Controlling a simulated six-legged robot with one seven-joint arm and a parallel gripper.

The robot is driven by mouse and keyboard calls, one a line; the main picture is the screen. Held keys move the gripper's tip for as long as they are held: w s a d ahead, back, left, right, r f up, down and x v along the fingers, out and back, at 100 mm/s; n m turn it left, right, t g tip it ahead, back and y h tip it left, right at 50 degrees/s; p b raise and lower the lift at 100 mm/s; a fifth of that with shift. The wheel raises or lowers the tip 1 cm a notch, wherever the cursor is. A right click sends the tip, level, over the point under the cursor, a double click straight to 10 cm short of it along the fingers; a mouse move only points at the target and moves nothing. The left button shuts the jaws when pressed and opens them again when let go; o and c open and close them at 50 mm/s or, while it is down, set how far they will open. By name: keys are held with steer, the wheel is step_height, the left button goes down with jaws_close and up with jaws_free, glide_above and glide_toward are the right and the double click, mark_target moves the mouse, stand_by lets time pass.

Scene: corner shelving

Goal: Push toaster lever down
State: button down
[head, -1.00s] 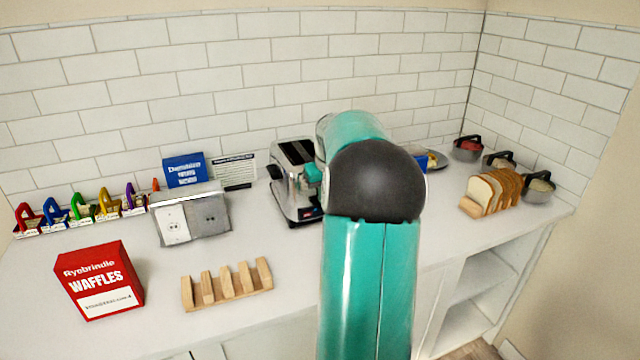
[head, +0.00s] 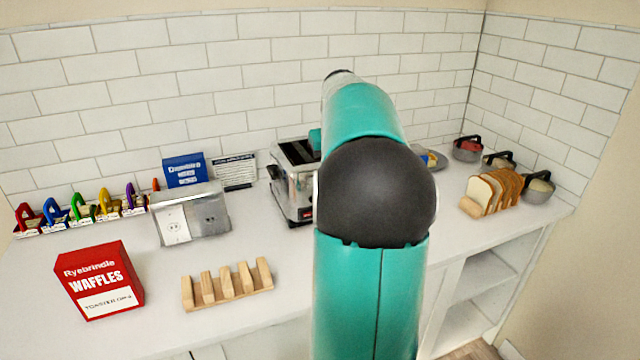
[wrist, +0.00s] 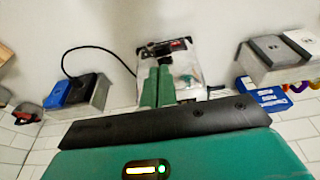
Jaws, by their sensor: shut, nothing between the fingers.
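The silver toaster (head: 297,205), with dark slots on top, stands on the counter against the tiled wall. My arm hides its right part in the head view. A small dark handle shows on its left end; I cannot tell whether it is the lever. In the wrist view the toaster (wrist: 184,63) lies just beyond my gripper (wrist: 157,72). Its two green fingers are together and empty, overlapping the toaster's near face. Contact cannot be told. In the head view only a small teal part of my gripper (head: 315,140) shows, above the toaster's top right.
Left of the toaster stand a metal box (head: 190,212), a blue box (head: 185,170) and a small sign (head: 234,171). A red waffle box (head: 98,280) and wooden rack (head: 228,285) are in front. Bread slices (head: 490,192) and pots (head: 467,149) stand right. The counter's front middle is clear.

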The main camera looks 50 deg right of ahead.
steer(key=shift+v, duration=1.85)
